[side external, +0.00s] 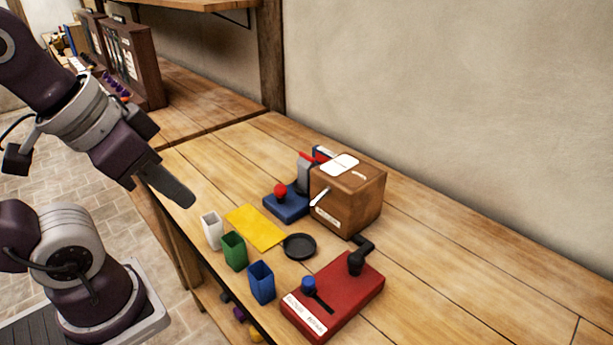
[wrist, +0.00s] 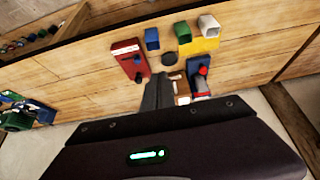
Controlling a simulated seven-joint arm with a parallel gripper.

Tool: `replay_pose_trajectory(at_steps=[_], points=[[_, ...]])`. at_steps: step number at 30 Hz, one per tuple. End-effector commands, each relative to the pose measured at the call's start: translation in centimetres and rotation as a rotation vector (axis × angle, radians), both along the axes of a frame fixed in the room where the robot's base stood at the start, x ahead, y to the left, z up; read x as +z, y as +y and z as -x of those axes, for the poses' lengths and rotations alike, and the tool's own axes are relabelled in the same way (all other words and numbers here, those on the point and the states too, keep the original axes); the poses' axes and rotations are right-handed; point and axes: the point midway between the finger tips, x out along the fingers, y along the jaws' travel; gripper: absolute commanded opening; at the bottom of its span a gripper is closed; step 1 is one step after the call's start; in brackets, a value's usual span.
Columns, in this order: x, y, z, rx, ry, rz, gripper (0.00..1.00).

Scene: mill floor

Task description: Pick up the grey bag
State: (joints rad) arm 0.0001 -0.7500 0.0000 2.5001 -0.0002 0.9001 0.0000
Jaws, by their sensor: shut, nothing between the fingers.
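The grey bag (side external: 211,231) looks pale grey-white, small and open-topped. It stands upright near the bench's front edge, leftmost of three such bags in the side view. In the wrist view the grey bag (wrist: 209,27) is at the upper right. My gripper (side external: 184,201) is shut and empty, in the air above and to the left of the bag, apart from it. Its closed fingers also show in the wrist view (wrist: 158,92). A green bag (side external: 234,252) and a blue bag (side external: 262,283) stand in a row beside the grey one.
A yellow sheet (side external: 256,228) lies behind the bags. A black dish (side external: 299,246), a red box with levers (side external: 333,298), a blue base with a red knob (side external: 286,205) and a wooden box (side external: 350,193) share the bench (side external: 450,285). The bench's right part is clear.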

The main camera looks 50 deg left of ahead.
Motion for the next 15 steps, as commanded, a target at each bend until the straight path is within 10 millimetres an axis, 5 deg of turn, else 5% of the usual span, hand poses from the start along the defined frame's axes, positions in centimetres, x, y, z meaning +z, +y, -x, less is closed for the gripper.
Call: replay_pose_trajectory(at_steps=[13,15], points=[[0.00,0.00,0.00,0.000,0.000,0.000,0.00],[0.00,0.00,0.00,0.000,0.000,0.000,0.10]])
